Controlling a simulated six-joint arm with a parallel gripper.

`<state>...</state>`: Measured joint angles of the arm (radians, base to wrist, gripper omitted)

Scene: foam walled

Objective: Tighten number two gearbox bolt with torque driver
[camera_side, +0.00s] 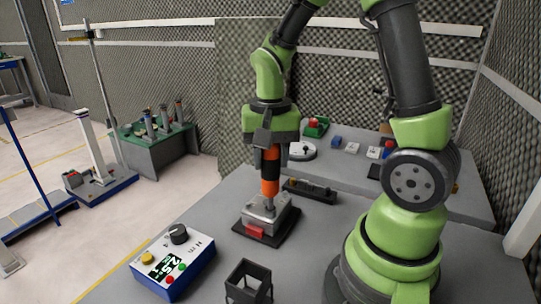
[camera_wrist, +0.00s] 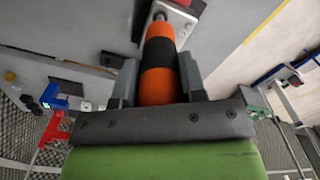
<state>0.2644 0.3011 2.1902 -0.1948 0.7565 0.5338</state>
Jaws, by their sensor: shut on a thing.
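My gripper (camera_side: 270,143) is shut on the orange and black torque driver (camera_side: 270,185) and holds it upright, tip down. In the wrist view the driver (camera_wrist: 158,60) sits between the two fingers of my gripper (camera_wrist: 157,75). The grey gearbox (camera_side: 264,214) stands on a dark base plate on the table, with a red part on its front. The driver's tip is down at the top of the gearbox; whether it sits on a bolt, and on which one, I cannot tell. The gearbox (camera_wrist: 180,15) is partly cut off at the top of the wrist view.
A blue and white control box (camera_side: 173,262) with a knob and a lit display stands at the front left. A dark open frame holder (camera_side: 248,283) is at the front. A dark rack (camera_side: 309,190) lies behind the gearbox. Several small items stand on the back table (camera_side: 330,170).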

